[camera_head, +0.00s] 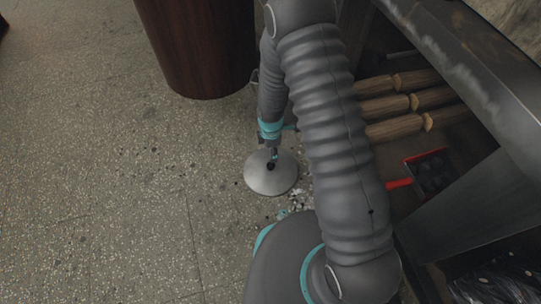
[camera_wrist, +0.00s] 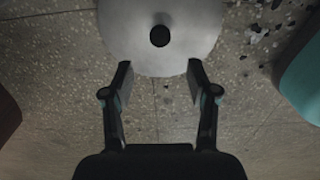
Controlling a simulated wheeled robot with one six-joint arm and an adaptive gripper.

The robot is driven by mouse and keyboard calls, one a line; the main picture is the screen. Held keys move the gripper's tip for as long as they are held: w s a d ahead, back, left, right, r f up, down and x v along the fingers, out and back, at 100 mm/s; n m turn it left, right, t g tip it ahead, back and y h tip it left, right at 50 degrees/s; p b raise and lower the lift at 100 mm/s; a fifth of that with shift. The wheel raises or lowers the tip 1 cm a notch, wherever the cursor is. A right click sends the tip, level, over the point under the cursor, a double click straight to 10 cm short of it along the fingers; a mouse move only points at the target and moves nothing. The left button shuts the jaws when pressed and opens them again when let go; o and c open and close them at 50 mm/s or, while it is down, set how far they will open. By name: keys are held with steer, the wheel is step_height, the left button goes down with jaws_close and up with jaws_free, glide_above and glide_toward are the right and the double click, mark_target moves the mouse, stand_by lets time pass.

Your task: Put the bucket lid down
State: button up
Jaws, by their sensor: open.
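The bucket lid (camera_head: 263,181) is a round, pale metal disc with a dark knob. It lies on the speckled floor in the head view. In the wrist view the lid (camera_wrist: 190,50) fills the top middle, with its black knob (camera_wrist: 159,36) facing up. My gripper (camera_wrist: 160,70) is open, its two fingers apart and empty. The knob sits beyond the fingertips, not between them. In the head view my gripper (camera_head: 274,155) is just at the lid's upper side, partly hidden by the arm.
A dark brown round container (camera_head: 200,45) stands at the top. Logs (camera_head: 400,105) and a red-handled shovel (camera_head: 425,175) lie under the grill structure at right. Dark and pale debris (camera_head: 297,200) is scattered beside the lid. The floor (camera_head: 100,170) at left is clear.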

steer(key=s+d+r+m+t, duration=0.1)
steer(key=d+r+m, duration=0.15)
steer(key=r, duration=0.75)
steer(key=d+r+m+t, duration=0.15)
steer(key=r+m, duration=0.25)
steer(key=r, duration=0.5)
steer(key=s+d+r+m, duration=0.1)
steer(key=d+r+m, duration=0.2)
steer(key=r, duration=0.7)
steer(key=s+d+r+m+t, duration=0.1)
steer(key=s+d+r+m, duration=0.2)
steer(key=s+r+m, duration=0.3)
steer(key=s+d+r+m+t, duration=0.2)
steer(key=s+d+r+m, duration=0.2)
steer(key=s+r, duration=0.5)
steer(key=shift+s+d+r+m, duration=0.25)
steer(key=shift+s+m, duration=0.6)
steer(key=shift+s, duration=1.15)
